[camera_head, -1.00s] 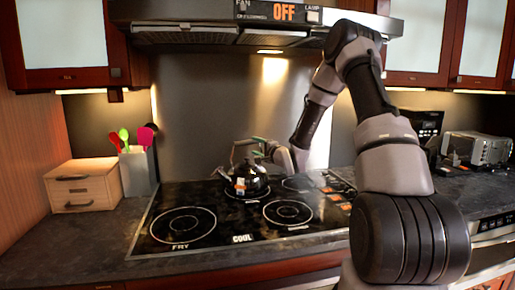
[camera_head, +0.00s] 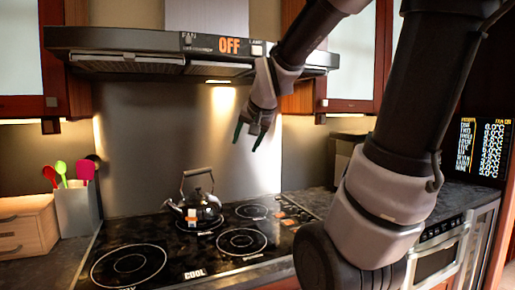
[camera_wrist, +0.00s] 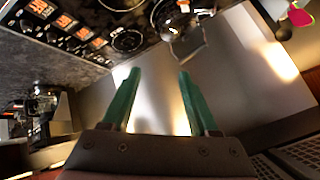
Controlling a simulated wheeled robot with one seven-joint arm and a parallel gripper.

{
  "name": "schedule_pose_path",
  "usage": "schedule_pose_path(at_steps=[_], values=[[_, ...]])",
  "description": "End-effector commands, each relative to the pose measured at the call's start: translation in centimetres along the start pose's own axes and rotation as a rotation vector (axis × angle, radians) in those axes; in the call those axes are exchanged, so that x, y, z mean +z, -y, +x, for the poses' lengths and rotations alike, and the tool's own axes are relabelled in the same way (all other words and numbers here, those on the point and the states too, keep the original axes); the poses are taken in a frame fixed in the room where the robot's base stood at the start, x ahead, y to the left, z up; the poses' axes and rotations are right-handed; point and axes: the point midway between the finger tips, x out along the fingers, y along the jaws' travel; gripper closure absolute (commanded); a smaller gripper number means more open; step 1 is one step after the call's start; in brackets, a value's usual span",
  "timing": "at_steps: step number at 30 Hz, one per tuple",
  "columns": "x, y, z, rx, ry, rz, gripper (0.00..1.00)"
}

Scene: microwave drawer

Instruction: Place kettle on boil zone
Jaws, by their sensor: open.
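The shiny dark kettle (camera_head: 203,209) with a raised handle stands upright at the back left of the black cooktop (camera_head: 195,255). It sits over the rear-left zone, whose ring shows partly under it; I cannot read that zone's label. My gripper (camera_head: 248,138) is open and empty, with green fingers pointing down, up and to the right of the kettle in the head view and clear of it. In the wrist view my gripper (camera_wrist: 158,75) has nothing between its fingers, and the kettle (camera_wrist: 172,18) shows at the top edge, partly cut off.
The range hood (camera_head: 190,53) with an orange OFF display hangs above. The FRY zone (camera_head: 128,265) and the front-right zone (camera_head: 241,241) are bare. A utensil holder (camera_head: 76,208) and wooden box (camera_head: 28,225) stand left. A dark readout panel (camera_head: 484,150) shows at right.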

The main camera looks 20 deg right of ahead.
Motion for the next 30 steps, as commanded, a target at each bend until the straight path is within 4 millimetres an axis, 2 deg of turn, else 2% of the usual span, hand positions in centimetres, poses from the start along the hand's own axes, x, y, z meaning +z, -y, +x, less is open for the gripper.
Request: schedule_pose_path(at_steps=[1, 3, 6, 9, 14, 30], values=[[1.4, -0.5, -2.4, -0.003, 0.029, -0.025, 0.39], [3.7, -1.4, -4.9, -0.007, 0.087, -0.063, 0.39], [6.5, -2.2, -7.6, -0.025, 0.158, -0.107, 0.39], [8.3, -2.8, -9.2, -0.044, 0.205, -0.136, 0.39], [9.4, -3.0, -10.1, -0.055, 0.234, -0.153, 0.39], [9.3, -3.0, -10.0, -0.054, 0.233, -0.152, 0.39]])
